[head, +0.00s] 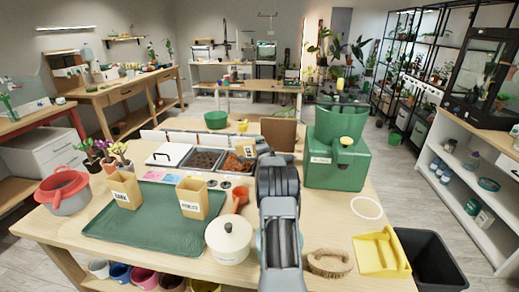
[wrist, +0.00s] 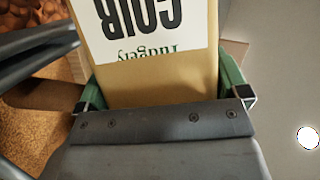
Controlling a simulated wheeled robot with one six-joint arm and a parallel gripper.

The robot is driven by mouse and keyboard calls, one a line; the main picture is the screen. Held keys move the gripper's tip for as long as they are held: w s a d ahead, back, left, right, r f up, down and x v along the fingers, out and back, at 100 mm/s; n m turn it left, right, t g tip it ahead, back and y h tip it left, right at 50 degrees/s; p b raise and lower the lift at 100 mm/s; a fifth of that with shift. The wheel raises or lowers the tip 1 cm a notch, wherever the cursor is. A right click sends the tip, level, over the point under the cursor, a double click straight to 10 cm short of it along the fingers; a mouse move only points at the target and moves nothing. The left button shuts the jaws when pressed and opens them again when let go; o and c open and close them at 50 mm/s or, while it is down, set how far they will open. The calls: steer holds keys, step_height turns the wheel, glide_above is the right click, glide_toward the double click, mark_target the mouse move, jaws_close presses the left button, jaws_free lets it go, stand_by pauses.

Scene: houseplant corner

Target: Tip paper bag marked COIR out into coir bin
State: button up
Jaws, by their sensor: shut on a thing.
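My gripper (wrist: 162,92) is shut on the paper bag marked COIR (wrist: 150,78); its green fingertips press the bag's two sides. The white label reads upside down in the wrist view. Brown granular fill (wrist: 35,135) shows at the lower left of the wrist view, beside the bag. It looks like the coir bin's fill, but no bin marking is readable. I cannot tell whether anything is pouring.
A green tray (head: 140,232) holds two other paper bags. A green machine (head: 338,165) stands close on the right; a white pot (head: 228,240) is nearer.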

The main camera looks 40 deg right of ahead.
steer(key=shift+s+d+f+m+t+h+b, duration=0.15)
steer(key=shift+s+f+m+t+b, duration=0.1)
steer(key=shift+f+m+b, duration=0.45)
steer(key=shift+s+d+f+m+t+h+b, duration=0.2)
steer(key=shift+f+m+b, duration=0.25)
steer(key=shift+m+b, duration=0.3)
stand_by(0.6)
